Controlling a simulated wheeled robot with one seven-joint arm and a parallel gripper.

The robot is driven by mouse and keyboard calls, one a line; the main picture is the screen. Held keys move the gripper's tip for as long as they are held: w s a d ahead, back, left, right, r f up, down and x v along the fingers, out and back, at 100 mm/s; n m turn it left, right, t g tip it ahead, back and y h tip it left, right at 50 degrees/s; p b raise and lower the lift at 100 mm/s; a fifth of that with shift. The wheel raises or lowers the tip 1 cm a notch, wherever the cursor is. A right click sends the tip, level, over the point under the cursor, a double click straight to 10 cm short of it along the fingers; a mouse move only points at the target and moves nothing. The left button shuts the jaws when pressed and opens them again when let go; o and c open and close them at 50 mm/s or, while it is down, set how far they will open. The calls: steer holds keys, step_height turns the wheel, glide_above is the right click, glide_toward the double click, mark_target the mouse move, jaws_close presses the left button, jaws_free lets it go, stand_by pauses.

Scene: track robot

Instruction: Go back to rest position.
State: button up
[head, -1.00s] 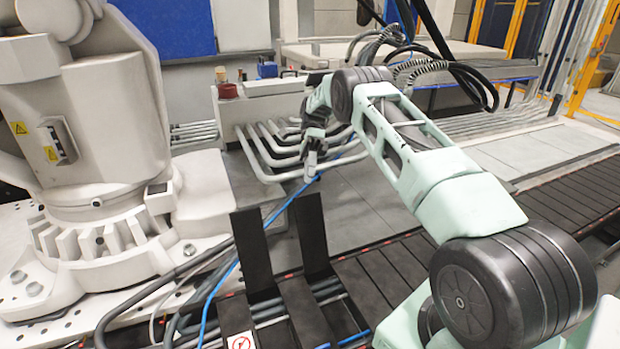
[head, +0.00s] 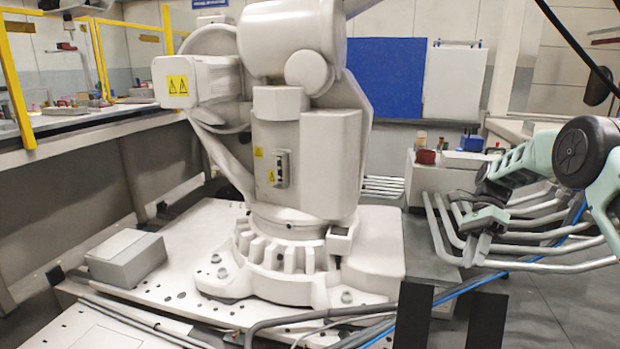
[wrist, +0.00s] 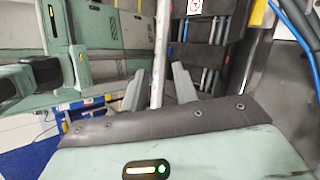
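My gripper (head: 477,252) hangs at the right of the head view, at the end of my mint-green arm, low among bent grey pipes (head: 545,265). In the wrist view my gripper (wrist: 159,88) shows two light grey fingers spread apart, with a pale pipe (wrist: 160,45) running through the gap. Space shows on both sides of the pipe, so the fingers do not look closed on it. I cannot tell how far the pipe is from the fingertips. Nothing is seen held.
A large white industrial robot (head: 300,150) stands on a white base plate left of my arm. Black upright plates (head: 412,318) and a blue cable (head: 515,268) lie below the gripper. A workbench (head: 80,120) with yellow posts is at the far left.

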steer(key=s+a+r+n+t+h, duration=0.2)
steer(key=s+a+r+n, duration=0.2)
steer(key=s+a+n, duration=0.5)
steer(key=s+a+r+n+t+h, duration=0.1)
steer(key=s+a+r+n+h, duration=0.3)
steer(key=a, duration=0.8)
steer(key=s+a+f+n+t+p, duration=0.1)
steer(key=s+n+t, duration=0.2)
steer(key=s+n, duration=0.6)
steer(key=s+a+n+t, duration=0.2)
steer(key=s+n, duration=0.3)
steer(key=s, duration=0.7)
step_height(320, 180, up, 14)
steer(key=p, duration=1.4)
steer(key=shift+f, duration=0.15)
